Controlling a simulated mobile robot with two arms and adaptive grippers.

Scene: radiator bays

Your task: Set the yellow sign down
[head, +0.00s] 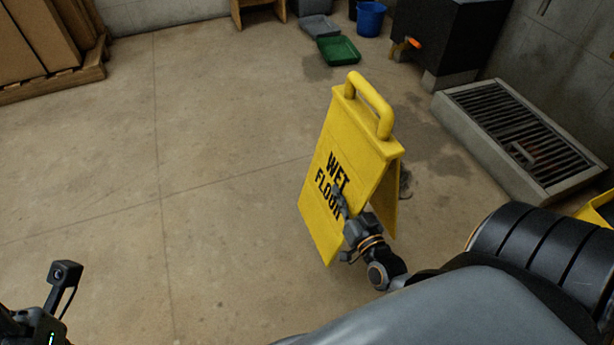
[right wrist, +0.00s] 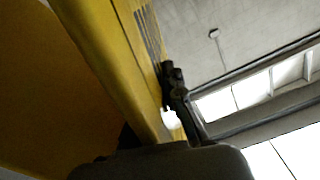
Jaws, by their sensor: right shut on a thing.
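The yellow wet floor sign (head: 335,170) stands roughly upright, an A-frame with its two panels spread and a loop handle on top. My right gripper (head: 345,206) is shut on the edge of its lettered front panel, low on the right side. In the right wrist view, the yellow panel (right wrist: 110,60) fills the left side and one dark finger (right wrist: 175,90) lies along its lettered face. The other finger is hidden. I cannot tell whether the sign's feet touch the floor. Only part of my left arm shows at the bottom left; its fingers are out of view.
A floor grate (head: 520,135) in a raised concrete frame lies to the right. A green tray (head: 339,50), a grey tray (head: 318,27) and a blue bucket (head: 370,18) stand at the back near a dark tank (head: 450,35). Boxes on a pallet (head: 60,84) are at left. The left and middle floor is clear.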

